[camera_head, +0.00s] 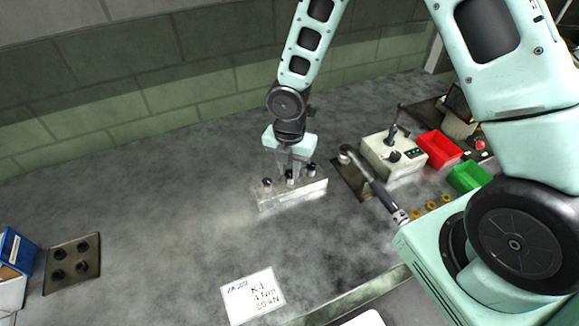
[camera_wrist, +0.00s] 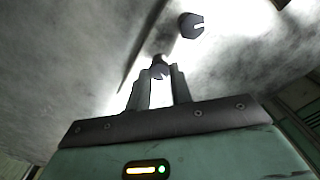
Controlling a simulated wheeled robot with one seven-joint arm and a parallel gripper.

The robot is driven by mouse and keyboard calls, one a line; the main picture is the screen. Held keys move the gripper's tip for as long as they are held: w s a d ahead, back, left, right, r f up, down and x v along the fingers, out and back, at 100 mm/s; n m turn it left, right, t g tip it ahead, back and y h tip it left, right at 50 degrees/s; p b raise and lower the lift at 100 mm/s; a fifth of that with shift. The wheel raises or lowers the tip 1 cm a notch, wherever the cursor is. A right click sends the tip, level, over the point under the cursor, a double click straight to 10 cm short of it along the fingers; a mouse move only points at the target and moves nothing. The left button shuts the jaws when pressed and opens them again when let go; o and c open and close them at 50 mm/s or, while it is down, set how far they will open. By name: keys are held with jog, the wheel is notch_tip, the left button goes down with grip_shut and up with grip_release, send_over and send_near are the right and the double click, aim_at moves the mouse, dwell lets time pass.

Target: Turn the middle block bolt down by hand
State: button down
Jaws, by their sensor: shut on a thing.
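The metal block (camera_head: 292,196) stands on the grey table with three dark bolts along its top. My gripper (camera_head: 290,174) points down at the block from above and is shut on the middle bolt (camera_wrist: 160,70), whose dark head shows between the fingertips (camera_wrist: 160,76) in the wrist view. In the head view the left bolt (camera_head: 267,182) and the right bolt (camera_head: 311,169) stand on either side of my gripper.
A torque wrench (camera_head: 375,187) lies right of the block, by a grey box (camera_head: 388,157) with a lever. A red bin (camera_head: 438,149) and green bin (camera_head: 468,177) stand farther right. A label card (camera_head: 253,295) lies in front; a dark plate with holes (camera_head: 72,262) lies left. The left middle table is clear.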

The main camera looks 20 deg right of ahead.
jog(key=m, duration=0.4)
jog(key=shift+w+m+b, duration=0.1)
jog(key=shift+m+b, duration=0.2)
jog(key=m, duration=0.3)
jog(key=shift+m+b, duration=0.3)
jog(key=shift+b, duration=0.05)
jog(key=m+b, duration=0.1)
jog(key=m, duration=0.3)
jog(key=shift+m, duration=0.3)
jog(key=m, duration=0.3)
jog(key=shift+m+b, duration=0.3)
jog(key=shift+b, duration=0.05)
jog(key=m, duration=0.3)
jog(key=shift+m, duration=0.3)
jog(key=m, duration=0.3)
jog(key=shift+w+r+m+b, duration=0.1)
jog(key=shift+m+b, duration=0.2)
jog(key=m+p, duration=0.1)
jog(key=m, duration=0.5)
